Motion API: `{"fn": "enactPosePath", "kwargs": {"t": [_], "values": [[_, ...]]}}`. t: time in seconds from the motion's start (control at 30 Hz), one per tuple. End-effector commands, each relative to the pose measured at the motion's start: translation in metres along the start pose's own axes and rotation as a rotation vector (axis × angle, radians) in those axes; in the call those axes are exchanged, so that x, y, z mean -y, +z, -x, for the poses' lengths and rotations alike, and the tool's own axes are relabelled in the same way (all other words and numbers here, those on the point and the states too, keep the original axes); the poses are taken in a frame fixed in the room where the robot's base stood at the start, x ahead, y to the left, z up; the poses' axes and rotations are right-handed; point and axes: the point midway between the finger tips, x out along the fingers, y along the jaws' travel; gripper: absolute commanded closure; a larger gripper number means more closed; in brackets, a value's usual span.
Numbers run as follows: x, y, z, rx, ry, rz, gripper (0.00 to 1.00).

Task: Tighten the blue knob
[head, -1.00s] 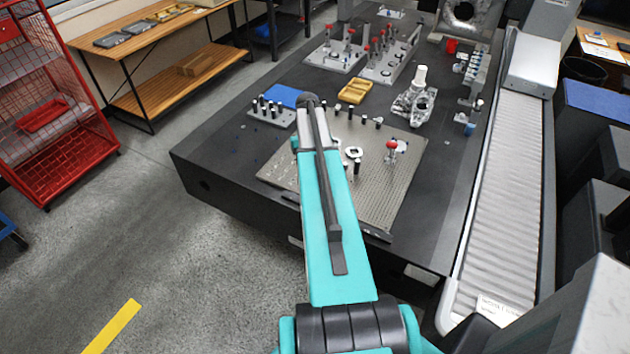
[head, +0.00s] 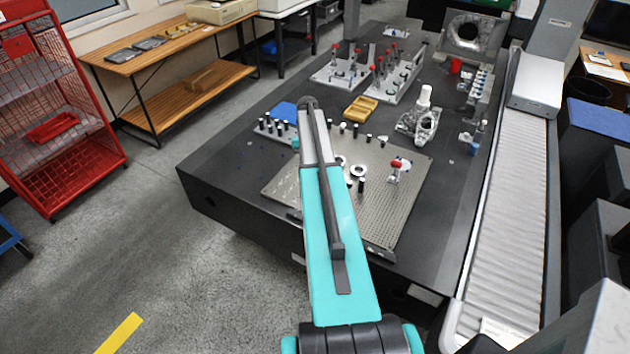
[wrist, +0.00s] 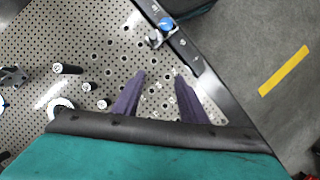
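The blue knob (wrist: 166,23) shows in the wrist view at the top, on a small metal fitting by the dark edge rail of the perforated plate. My gripper (wrist: 160,80) is open and empty above the plate, its two dark fingers apart. The knob lies beyond the fingertips, and nothing touches it. In the head view my arm hides my gripper, and I cannot make out this knob there. The perforated plate (head: 385,215) sits on the near part of the black table.
Black pins and white rings stand on the plate, left of my fingers in the wrist view. A red-topped clamp (head: 396,168) stands at its right. A yellow tray (head: 361,108) and a metal casting (head: 418,124) lie behind. A roller conveyor (head: 508,200) runs along the right.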

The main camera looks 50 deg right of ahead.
Motion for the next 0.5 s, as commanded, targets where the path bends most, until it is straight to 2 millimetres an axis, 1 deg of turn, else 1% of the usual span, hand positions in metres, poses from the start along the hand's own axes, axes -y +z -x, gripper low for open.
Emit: {"fn": "enactPosePath", "kwargs": {"t": [0.03,0.2,0.33,0.5], "values": [[0.000,-0.007,0.003,0.000,0.000,0.000,0.61],[0.000,-0.019,0.008,0.000,0.000,0.000,0.61],[0.000,-0.026,0.011,0.000,0.000,0.000,0.61],[0.000,-0.029,0.012,0.000,0.000,0.000,0.61]]}}
